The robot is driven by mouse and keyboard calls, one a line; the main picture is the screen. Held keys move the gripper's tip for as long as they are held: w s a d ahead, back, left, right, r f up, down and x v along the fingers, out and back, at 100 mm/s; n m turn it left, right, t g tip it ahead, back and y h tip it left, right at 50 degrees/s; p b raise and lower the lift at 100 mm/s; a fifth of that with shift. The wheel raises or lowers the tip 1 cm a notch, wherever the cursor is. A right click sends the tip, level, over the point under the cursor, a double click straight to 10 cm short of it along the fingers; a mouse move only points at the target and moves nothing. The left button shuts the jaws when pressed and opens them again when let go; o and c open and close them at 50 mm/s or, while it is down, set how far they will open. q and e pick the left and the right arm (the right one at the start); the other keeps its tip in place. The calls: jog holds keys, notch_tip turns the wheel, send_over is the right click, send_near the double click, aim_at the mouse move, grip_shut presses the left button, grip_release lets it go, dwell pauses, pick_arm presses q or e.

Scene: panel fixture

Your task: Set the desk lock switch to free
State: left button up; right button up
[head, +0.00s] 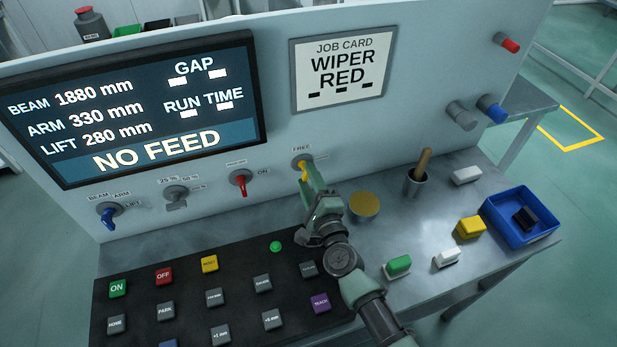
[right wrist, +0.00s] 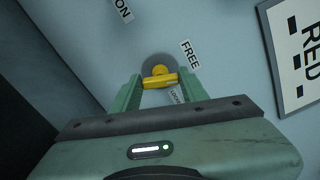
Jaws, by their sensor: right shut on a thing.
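The desk lock switch (head: 304,170) is a yellow handle on a round grey base, low on the panel's front. A FREE label (head: 301,149) sits just above it. My right gripper (head: 306,180) is shut on the handle. In the right wrist view the yellow handle (right wrist: 159,81) lies between the two green fingertips (right wrist: 160,88). There the FREE label (right wrist: 190,55) is at its upper right, and a partly hidden LOCKED label (right wrist: 176,97) is below it. The fingers cover part of the handle, so I cannot tell for certain which label it points to.
A red switch (head: 240,180) and a blue switch (head: 108,214) are left of it. A button board (head: 235,270) lies below, partly behind my arm. A gold disc (head: 364,205), a cup with a wooden handle (head: 415,183) and a blue tray (head: 543,233) are to the right.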

jog(key=shift+f+n+p, duration=0.15)
jog(key=shift+n+p, duration=0.15)
jog(key=shift+n, duration=1.6)
jog(key=o, duration=1.4)
jog(key=shift+s, duration=0.15)
jog(key=v, duration=0.7)
jog(key=shift+s+b, duration=0.3)
jog(key=shift+b, duration=0.05)
